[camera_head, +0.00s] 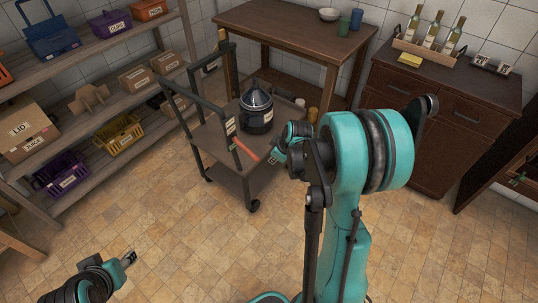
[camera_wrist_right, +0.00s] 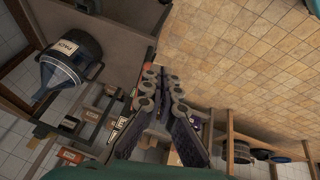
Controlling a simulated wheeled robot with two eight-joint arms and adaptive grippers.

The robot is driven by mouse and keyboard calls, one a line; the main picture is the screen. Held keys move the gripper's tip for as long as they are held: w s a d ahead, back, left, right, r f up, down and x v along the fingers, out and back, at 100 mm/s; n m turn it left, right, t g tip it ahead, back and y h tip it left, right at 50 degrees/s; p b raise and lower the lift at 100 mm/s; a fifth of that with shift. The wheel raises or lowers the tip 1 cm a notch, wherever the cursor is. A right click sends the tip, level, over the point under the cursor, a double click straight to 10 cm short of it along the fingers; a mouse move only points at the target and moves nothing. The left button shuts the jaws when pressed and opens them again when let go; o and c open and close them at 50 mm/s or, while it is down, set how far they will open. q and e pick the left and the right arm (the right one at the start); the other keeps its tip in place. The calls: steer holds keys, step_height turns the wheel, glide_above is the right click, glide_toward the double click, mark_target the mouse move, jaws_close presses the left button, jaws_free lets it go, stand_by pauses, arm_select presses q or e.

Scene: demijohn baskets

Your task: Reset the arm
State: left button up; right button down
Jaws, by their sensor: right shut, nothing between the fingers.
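My right arm, teal and black, reaches over the floor toward the dark trolley (camera_head: 205,138). My right gripper (camera_head: 274,156) is beside the trolley's right edge, partly hidden by its own wrist. In the right wrist view its fingers (camera_wrist_right: 161,78) come together, shut and empty. My left gripper (camera_head: 128,258) is low at the left over bare floor, touching nothing; it is too small to tell if it is open. A dark demijohn (camera_head: 257,106) with a white label stands upright on the trolley; it also shows in the right wrist view (camera_wrist_right: 66,62), apart from the fingers.
A red-handled tool (camera_head: 246,151) lies at the trolley's front edge. Shelves with boxes and baskets (camera_head: 118,138) line the left wall. A wooden table (camera_head: 290,28) and a dark cabinet with bottles (camera_head: 425,72) stand at the back. The front floor is clear.

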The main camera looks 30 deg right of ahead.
stand_by(0.5)
steer(key=s+a+r+m+t, duration=0.1)
steer(key=s+a+r+m, duration=0.2)
steer(key=s+a+r, duration=0.3)
steer(key=s+a+r+m+t, duration=0.1)
steer(key=s+a+r+m, duration=0.1)
steer(key=s+a+r, duration=0.5)
steer(key=shift+s+a+m, duration=0.4)
steer(key=shift+s+a, duration=1.55)
steer(key=shift+s, duration=0.25)
steer(key=shift+r, duration=0.1)
